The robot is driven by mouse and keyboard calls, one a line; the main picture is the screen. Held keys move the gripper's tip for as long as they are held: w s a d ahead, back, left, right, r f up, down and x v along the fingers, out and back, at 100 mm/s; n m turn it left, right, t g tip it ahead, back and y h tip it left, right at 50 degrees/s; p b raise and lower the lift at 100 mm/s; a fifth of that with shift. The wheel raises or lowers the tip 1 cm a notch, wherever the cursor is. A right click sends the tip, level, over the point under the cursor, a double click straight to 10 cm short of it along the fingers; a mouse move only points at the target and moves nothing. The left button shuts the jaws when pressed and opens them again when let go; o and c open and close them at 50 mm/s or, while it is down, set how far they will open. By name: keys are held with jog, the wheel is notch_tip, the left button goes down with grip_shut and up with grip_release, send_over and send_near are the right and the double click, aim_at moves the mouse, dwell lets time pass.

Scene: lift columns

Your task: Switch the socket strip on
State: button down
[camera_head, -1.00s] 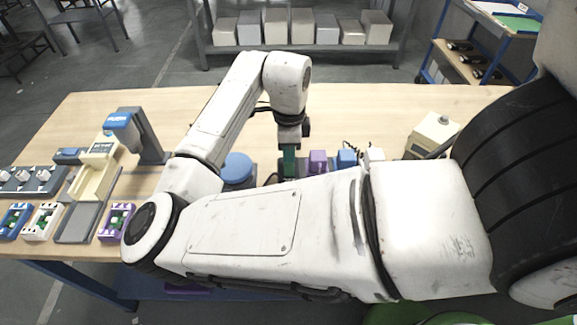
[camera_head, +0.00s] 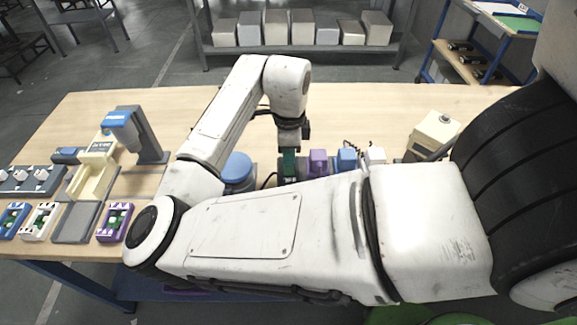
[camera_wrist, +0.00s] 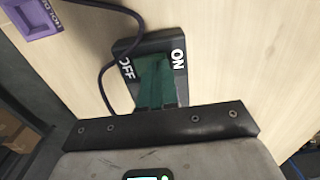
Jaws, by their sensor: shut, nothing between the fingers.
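A dark switch housing (camera_wrist: 125,48) with white OFF and ON lettering shows in the wrist view, OFF on the left and ON on the right. My gripper (camera_wrist: 153,62) has green fingers, shut and empty, lying over the middle of the housing between the two words. The fingers hide the rocker, so its position and any contact cannot be told. In the head view my gripper (camera_head: 289,166) points down behind my forearm, left of a purple plug-like block (camera_head: 318,160), a blue one (camera_head: 347,158) and a white one (camera_head: 375,156). My arm hides most of the strip.
A dark cable (camera_wrist: 103,75) loops left of the housing, near a purple block (camera_wrist: 38,15). A blue round lid (camera_head: 237,167) stands left of my gripper. A beige box (camera_head: 434,133) stands right. Fixtures and trays fill the table's left side; its back is clear.

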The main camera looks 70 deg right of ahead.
jog(key=shift+f, duration=0.35)
jog(key=shift+r, duration=0.1)
jog(key=shift+r+p, duration=2.8)
jog(key=shift+r, duration=0.7)
